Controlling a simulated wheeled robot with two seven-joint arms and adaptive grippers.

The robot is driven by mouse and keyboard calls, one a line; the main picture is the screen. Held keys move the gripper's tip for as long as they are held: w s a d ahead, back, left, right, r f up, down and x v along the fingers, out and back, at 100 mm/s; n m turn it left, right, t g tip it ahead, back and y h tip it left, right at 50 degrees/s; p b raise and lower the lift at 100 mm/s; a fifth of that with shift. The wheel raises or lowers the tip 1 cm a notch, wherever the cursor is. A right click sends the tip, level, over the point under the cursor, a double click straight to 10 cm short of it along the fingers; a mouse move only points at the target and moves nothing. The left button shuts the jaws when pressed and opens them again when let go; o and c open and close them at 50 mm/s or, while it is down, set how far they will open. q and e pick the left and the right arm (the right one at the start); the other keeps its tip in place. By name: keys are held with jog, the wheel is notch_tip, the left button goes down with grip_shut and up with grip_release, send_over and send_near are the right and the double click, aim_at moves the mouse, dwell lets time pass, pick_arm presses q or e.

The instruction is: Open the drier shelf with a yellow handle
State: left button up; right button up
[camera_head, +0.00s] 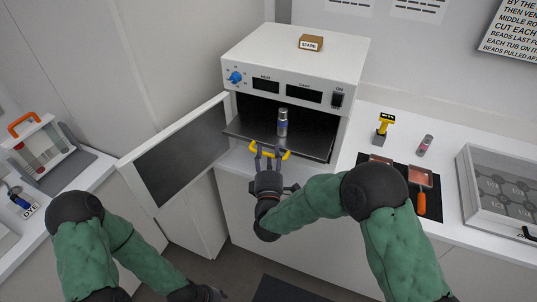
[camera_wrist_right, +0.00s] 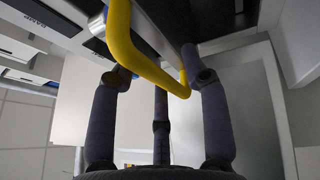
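The white drier (camera_head: 290,60) stands on the counter with its door (camera_head: 180,150) swung open to the left. Its dark shelf (camera_head: 250,132) sticks out a little past the opening and has a yellow handle (camera_head: 285,155) at the front. A small grey-blue vial (camera_head: 283,122) stands upright on the shelf. My right gripper (camera_head: 267,152) is at the handle. In the right wrist view the handle (camera_wrist_right: 150,68) passes between its spread fingers (camera_wrist_right: 158,75), with no clear closed grip. My left gripper (camera_head: 195,292) is low at the bottom edge, partly cut off.
A box marked SPARE (camera_head: 311,43) lies on the drier. Right of it are a yellow-topped stand (camera_head: 382,128), a small jar (camera_head: 425,145), an orange-handled tool (camera_head: 421,203) and a clear-lidded case (camera_head: 480,205). A rack with an orange handle (camera_head: 35,140) stands on the left counter.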

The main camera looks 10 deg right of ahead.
jog(key=v, duration=1.2)
dwell(0.4)
notch_tip(320, 180, down, 23)
jog(key=s+m+g+y, duration=0.1)
jog(key=m+g+y, duration=0.4)
jog(key=m+g, duration=0.45)
jog(key=s+f+m+g+y, duration=0.1)
jog(key=s+f+m+g, duration=0.3)
jog(key=s, duration=0.4)
jog(key=s+f+m+g+y, duration=0.1)
jog(key=s+f+m+g, duration=0.4)
jog(key=s+f, duration=0.3)
jog(key=shift+s+a+g+y, duration=0.2)
jog(key=shift+s+g+y, duration=0.2)
jog(key=shift+s, duration=0.4)
jog(key=shift+f+m, duration=0.1)
jog(key=shift+m, duration=0.15)
